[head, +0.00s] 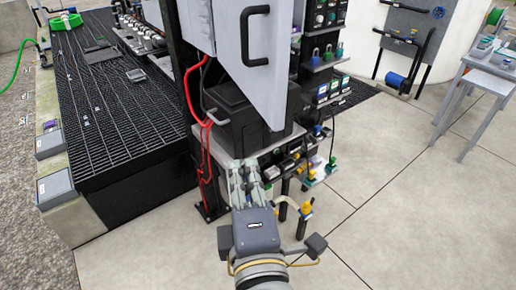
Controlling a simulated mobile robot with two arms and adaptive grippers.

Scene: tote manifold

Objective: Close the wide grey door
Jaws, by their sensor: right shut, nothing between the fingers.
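The wide grey door (228,60) is a light grey panel at the top middle of the head view, and its top is cut off by the frame. It has a black bar handle (246,38) near its right edge. It stands out from the dark cabinet frame at an angle and looks open. My right gripper (242,168) is below the door's lower edge in the picture, pointing away from me. It is shut and empty, in front of the shelf under the black box. No contact with the door shows. My left gripper is out of view.
A black box (235,117) sits on a shelf below the door, with red cables (205,150) on its left. Several small devices and padlocks fill the racks to the right. A black grating platform (100,110) lies left. Tiled floor (400,190) is clear at right.

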